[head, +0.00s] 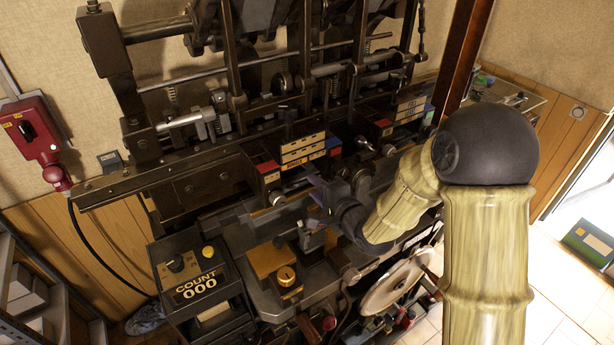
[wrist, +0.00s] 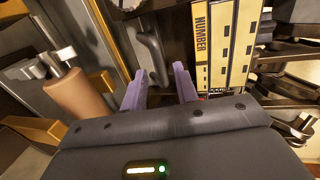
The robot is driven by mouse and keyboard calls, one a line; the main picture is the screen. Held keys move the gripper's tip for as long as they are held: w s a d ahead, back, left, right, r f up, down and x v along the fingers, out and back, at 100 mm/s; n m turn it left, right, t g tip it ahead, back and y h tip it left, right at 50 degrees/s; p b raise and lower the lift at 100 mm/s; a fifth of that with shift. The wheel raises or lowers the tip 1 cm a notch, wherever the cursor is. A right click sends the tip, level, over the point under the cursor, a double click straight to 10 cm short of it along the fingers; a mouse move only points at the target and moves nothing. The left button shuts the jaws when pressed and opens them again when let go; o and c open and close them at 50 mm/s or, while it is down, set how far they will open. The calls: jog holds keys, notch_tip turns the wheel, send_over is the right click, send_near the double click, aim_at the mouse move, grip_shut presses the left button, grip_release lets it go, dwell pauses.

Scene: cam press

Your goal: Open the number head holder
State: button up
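In the wrist view a cream panel (wrist: 201,45) reads NUMBER along its side, just right of my fingers. A dark grey bar-shaped handle (wrist: 150,48) is left of that panel. My gripper (wrist: 160,70) has its two purple fingers spread apart. The lower end of the handle appears in line with the gap between the fingertips; I cannot tell whether they touch it. In the head view my gripper (head: 318,202) reaches into the middle of the press, and the handle cannot be made out there.
In the wrist view a brown roller (wrist: 80,95) is at left and metal levers (wrist: 290,60) crowd the right.

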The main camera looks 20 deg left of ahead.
aim_at(306, 182)
jog(key=p+x, duration=0.1)
jog(key=x, duration=0.2)
jog(key=shift+w+a, duration=0.1)
jog(key=shift+a, duration=0.35)
jog(key=shift+w+a+f, duration=0.2)
jog(key=shift+w, duration=0.2)
jog(key=shift+c, duration=0.4)
grip_shut()
